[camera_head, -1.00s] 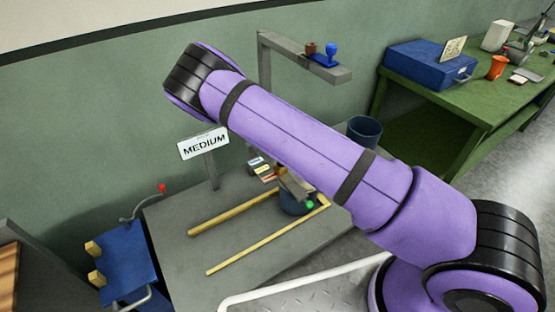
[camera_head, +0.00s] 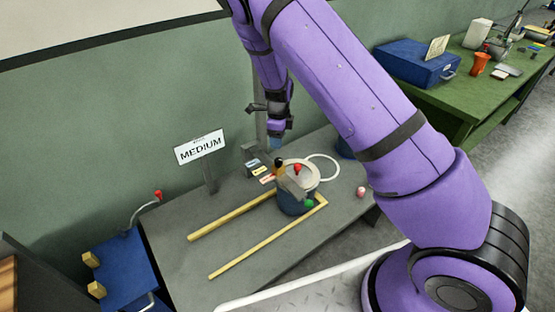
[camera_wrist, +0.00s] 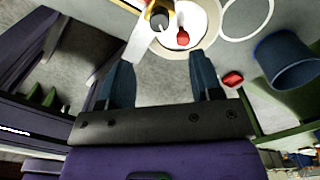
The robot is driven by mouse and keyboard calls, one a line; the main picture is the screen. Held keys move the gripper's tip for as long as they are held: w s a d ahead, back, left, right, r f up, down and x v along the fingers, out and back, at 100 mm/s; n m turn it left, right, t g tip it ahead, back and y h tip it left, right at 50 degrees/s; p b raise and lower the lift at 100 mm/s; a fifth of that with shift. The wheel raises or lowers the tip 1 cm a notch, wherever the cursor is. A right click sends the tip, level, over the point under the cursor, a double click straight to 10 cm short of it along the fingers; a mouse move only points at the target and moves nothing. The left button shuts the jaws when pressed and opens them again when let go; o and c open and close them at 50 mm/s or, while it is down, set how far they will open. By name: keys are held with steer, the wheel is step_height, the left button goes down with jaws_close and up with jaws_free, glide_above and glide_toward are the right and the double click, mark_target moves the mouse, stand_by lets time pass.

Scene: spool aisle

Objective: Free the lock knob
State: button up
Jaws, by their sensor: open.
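A dark blue round device (camera_head: 292,204) with a pale round top (camera_head: 312,181) stands on the grey bench. It carries a red knob (camera_head: 297,169), a black knob with yellow (camera_head: 279,164) and a green knob (camera_head: 309,203). I cannot tell by a label which is the lock knob. The wrist view shows the red knob (camera_wrist: 183,37) and the black knob (camera_wrist: 158,20) beyond my fingers. My gripper (camera_head: 276,143) is open and empty, pointing down above and slightly behind the device. Its blue fingers show apart in the wrist view (camera_wrist: 162,80).
A white ring (camera_head: 323,156) lies right of the device, with a small red-and-pink piece (camera_head: 361,192) near the bench edge. Yellow rails (camera_head: 240,216) run left from the device. A MEDIUM sign (camera_head: 200,148) stands behind. A blue bin (camera_wrist: 287,60) is at right.

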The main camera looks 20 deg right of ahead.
mark_target(278, 160)
step_height(278, 160, down, 10)
steer(key=shift+f, duration=0.1)
stand_by(0.4)
steer(key=c, duration=0.9)
